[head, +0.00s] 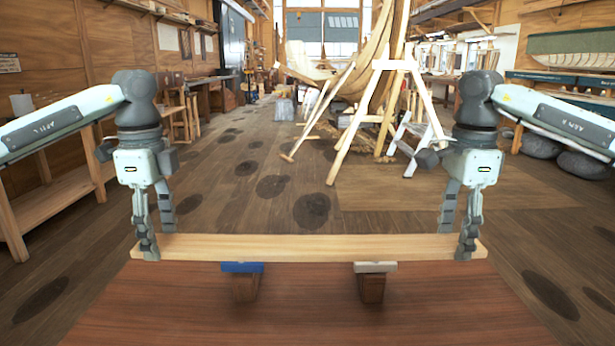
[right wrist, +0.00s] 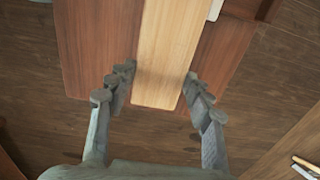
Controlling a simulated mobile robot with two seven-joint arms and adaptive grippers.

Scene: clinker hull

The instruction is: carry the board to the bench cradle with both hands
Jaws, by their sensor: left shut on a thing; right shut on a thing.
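The board (head: 310,247) is a long pale plank, held level across the head view. My left gripper (head: 158,240) is shut on its left end and my right gripper (head: 460,240) is shut on its right end. In the right wrist view the board (right wrist: 168,50) runs away from me between the fingers of my right gripper (right wrist: 160,82).
The blocks stand on a reddish-brown bench top (head: 300,325), which also shows in the right wrist view (right wrist: 90,45). Beyond is plank floor (head: 230,200) with dark round patches. A boat frame on wooden props (head: 375,110) stands further back. A wooden shelf (head: 55,200) is at left.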

